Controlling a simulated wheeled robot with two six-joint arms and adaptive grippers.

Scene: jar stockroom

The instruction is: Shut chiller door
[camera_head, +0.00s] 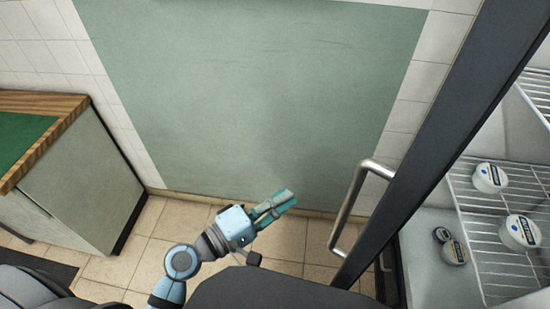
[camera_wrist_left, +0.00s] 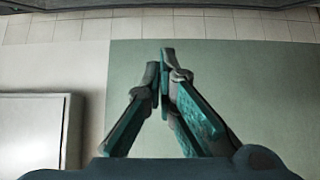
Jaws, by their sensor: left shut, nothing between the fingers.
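The chiller door (camera_head: 436,150) stands open in the head view, seen nearly edge-on as a dark frame. Its metal bar handle (camera_head: 349,204) sticks out on the left side of the frame. To the right is the chiller's inside with wire shelves (camera_head: 492,258). My left gripper (camera_head: 286,198) is shut and empty, to the left of the handle and apart from it. In the left wrist view the fingertips (camera_wrist_left: 166,58) meet with nothing between them. My right gripper is not in view.
Jars (camera_head: 519,233) with pale lids stand on the chiller shelves. A cabinet with a wooden-edged green top (camera_head: 78,184) stands at the left. A green wall panel (camera_head: 250,90) lies ahead. Tiled floor (camera_head: 150,215) is free between cabinet and door.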

